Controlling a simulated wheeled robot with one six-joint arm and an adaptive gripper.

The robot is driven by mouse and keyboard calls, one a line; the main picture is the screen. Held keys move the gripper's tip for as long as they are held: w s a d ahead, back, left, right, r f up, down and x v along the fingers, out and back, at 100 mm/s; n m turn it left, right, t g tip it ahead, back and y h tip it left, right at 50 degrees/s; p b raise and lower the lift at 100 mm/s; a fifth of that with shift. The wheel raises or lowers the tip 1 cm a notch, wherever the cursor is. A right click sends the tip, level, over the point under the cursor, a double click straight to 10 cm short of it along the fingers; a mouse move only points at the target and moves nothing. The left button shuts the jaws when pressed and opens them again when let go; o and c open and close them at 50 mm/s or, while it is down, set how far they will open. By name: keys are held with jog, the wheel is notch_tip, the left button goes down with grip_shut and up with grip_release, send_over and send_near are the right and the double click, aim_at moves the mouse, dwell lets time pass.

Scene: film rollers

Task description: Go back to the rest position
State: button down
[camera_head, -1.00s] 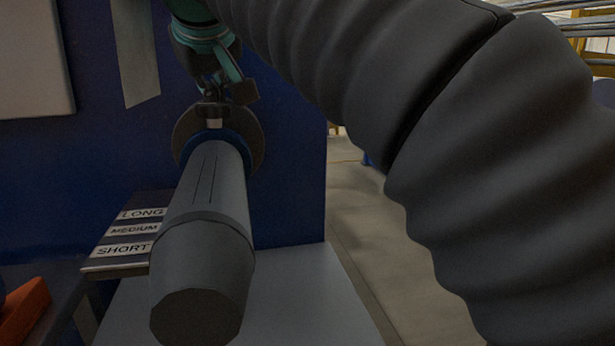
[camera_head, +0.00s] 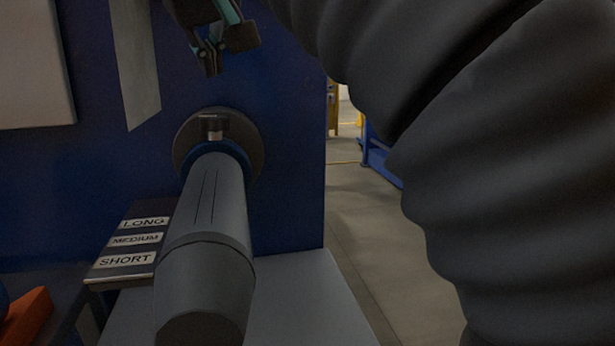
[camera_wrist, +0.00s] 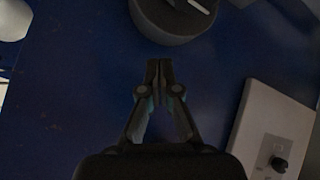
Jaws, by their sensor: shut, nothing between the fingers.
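My gripper (camera_head: 212,68) is in the upper left of the head view, in front of the blue panel (camera_head: 285,170). It is above the grey roller (camera_head: 205,245) and its round dark flange (camera_head: 248,135), apart from both. A small dark knob with a light stem (camera_head: 214,128) sits at the top of the flange. In the wrist view my gripper (camera_wrist: 158,68) has its fingertips together with nothing between them. A dark round part (camera_wrist: 172,22) lies beyond the fingertips there.
A stand labelled LONG, MEDIUM and SHORT (camera_head: 125,262) is left of the roller. An orange object (camera_head: 28,315) is at the lower left. In the wrist view a pale box with a black knob (camera_wrist: 262,125) is at right. Open floor (camera_head: 375,240) lies right of the panel.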

jog(key=shift+d+f, duration=0.15)
jog(key=shift+d, duration=0.05)
jog(key=s+d+f+m+g+h, duration=0.2)
jog(key=d+f+m, duration=0.1)
jog(key=d+f, duration=1.5)
jog(key=s+d+f+m, duration=0.1)
jog(key=s+d+f, duration=0.2)
jog(key=f, duration=0.5)
jog(key=s+d+f+m+g, duration=0.1)
jog(key=s+d+f+m, duration=0.1)
jog(key=s+f, duration=0.3)
jog(key=s+d+f+m, duration=0.2)
jog(key=s+d+f, duration=0.2)
jog(key=f, duration=0.7)
jog(key=shift+s+d+f+g, duration=0.3)
jog(key=shift+d+f, duration=0.1)
jog(key=shift+d, duration=0.1)
